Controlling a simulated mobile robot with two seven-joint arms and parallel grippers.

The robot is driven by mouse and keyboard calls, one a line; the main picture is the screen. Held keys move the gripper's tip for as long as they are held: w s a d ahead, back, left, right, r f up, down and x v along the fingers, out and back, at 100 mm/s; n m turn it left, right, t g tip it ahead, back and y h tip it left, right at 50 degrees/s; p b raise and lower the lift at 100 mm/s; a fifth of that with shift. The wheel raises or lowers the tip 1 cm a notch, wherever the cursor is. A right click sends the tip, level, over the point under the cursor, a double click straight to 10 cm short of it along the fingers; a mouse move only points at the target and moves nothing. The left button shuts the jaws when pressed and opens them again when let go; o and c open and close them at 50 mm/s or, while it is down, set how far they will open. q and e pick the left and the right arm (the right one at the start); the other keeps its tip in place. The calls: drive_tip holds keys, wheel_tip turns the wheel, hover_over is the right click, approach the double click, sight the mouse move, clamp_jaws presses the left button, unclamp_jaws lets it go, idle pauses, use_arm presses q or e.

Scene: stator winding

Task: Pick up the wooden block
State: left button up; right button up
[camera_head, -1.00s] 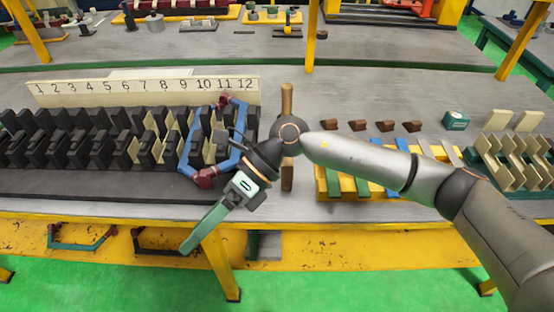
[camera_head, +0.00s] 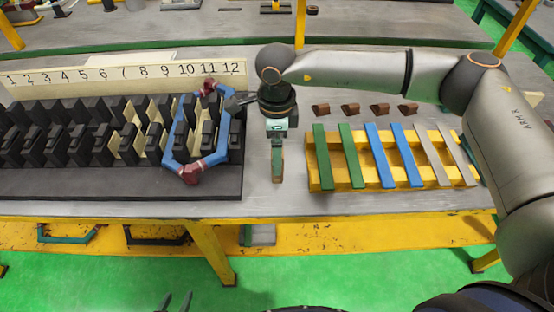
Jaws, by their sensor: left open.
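A brown wooden piece (camera_head: 278,175), which I take for the wooden block, shows in a small part on the grey bench. The rest of it is hidden behind my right gripper (camera_head: 277,160). That gripper points down over it, right of the blue frame. I cannot tell whether its jaws are open or touch the wood. My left gripper (camera_head: 175,303) is open and empty at the bottom edge of the view, in front of the bench and far from the wood.
A blue coil frame (camera_head: 182,140) with dark red ends stands in the black slotted rack (camera_head: 100,185) beside my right gripper. A numbered board (camera_head: 130,78) is behind. Right are a yellow stand (camera_head: 400,165) with coloured strips and several small brown pieces (camera_head: 350,109).

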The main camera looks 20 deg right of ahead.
drive_tip(key=shift+d+f+p, duration=0.1)
drive_tip(key=shift+f+p, duration=0.55)
drive_tip(key=shift+f, duration=2.3)
clamp_jaws()
